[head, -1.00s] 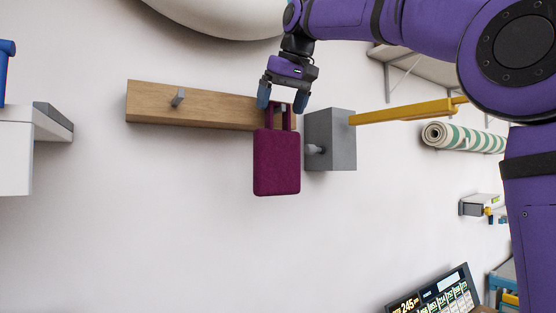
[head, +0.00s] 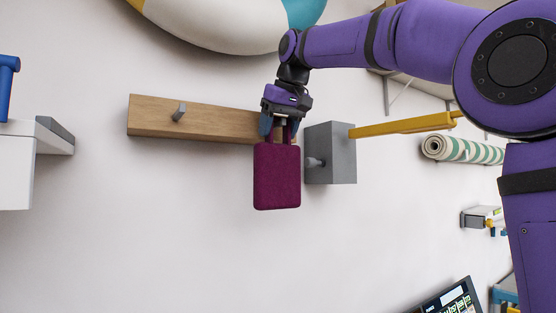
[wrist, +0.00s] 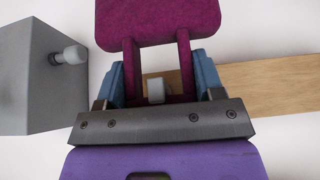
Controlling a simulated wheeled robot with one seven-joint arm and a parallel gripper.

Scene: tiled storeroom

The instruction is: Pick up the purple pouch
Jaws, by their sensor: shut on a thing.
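The purple pouch (head: 277,178) hangs upright in front of the right part of a wooden rail (head: 215,124). In the wrist view the pouch (wrist: 160,20) is at the top, with its two straps running down between the blue fingers. My gripper (head: 279,130) points down over the top of the pouch and is shut on its straps; it also shows in the wrist view (wrist: 158,72). A grey peg (wrist: 155,90) shows between the straps.
A grey block with a peg (head: 331,155) sits close to the pouch's right, with a yellow bar (head: 405,124) beyond it. Another peg (head: 179,112) stands on the rail's left part. A white shelf (head: 20,165) is at far left. The wall below the pouch is clear.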

